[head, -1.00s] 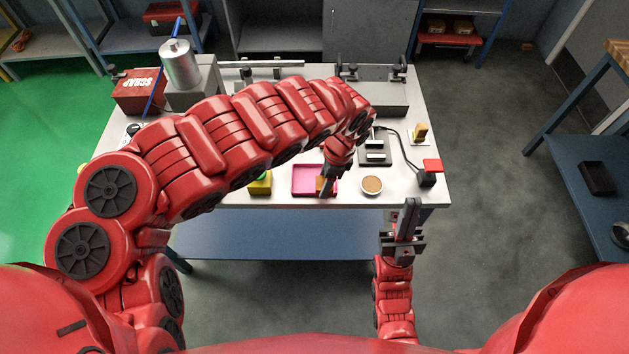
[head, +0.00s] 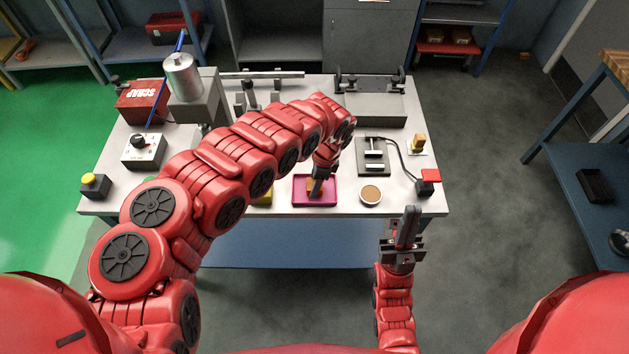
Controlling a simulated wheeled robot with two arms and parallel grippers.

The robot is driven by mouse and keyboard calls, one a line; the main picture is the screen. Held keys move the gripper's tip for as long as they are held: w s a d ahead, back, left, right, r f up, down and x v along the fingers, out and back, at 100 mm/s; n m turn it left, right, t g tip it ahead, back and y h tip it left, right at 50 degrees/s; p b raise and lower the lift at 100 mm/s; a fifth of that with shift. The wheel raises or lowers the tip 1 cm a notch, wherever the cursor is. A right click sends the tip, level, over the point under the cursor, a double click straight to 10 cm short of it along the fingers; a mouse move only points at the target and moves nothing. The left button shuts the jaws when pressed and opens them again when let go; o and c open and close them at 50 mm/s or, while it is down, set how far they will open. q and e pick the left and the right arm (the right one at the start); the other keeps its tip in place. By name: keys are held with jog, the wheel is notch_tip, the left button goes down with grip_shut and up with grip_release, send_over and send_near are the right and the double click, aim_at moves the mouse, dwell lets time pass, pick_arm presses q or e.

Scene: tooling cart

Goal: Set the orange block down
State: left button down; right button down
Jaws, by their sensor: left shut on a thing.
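The orange block (head: 310,185) shows as a small orange patch beside the fingers of my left gripper (head: 316,190). My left gripper is shut on it and points down over the magenta tray (head: 331,199). The fingers hide part of the block, and I cannot tell whether it touches the tray floor. My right gripper (head: 408,217) is in front of the table's near edge, away from the block. Its fingers look close together, but I cannot tell whether they are open or shut.
A round dish with brown contents (head: 370,194) stands just right of the tray. A yellow item (head: 262,196) is at its left, partly behind my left arm. A grey fixture (head: 373,156) and a red-topped switch box (head: 428,182) are to the right.

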pick_arm(q)
jog(key=shift+f, duration=0.15)
jog(key=c, duration=0.5)
grip_release()
jog(key=shift+r, duration=0.25)
jog(key=shift+w+d+r, duration=0.1)
jog(key=shift+w+r, duration=0.05)
jog(key=shift+r, duration=0.15)
notch_tip(320, 180, up, 11)
jog(key=d+b, duration=0.2)
jog(key=shift+b, duration=0.3)
jog(key=shift+s+d+f, duration=0.1)
jog(key=shift+s, duration=0.1)
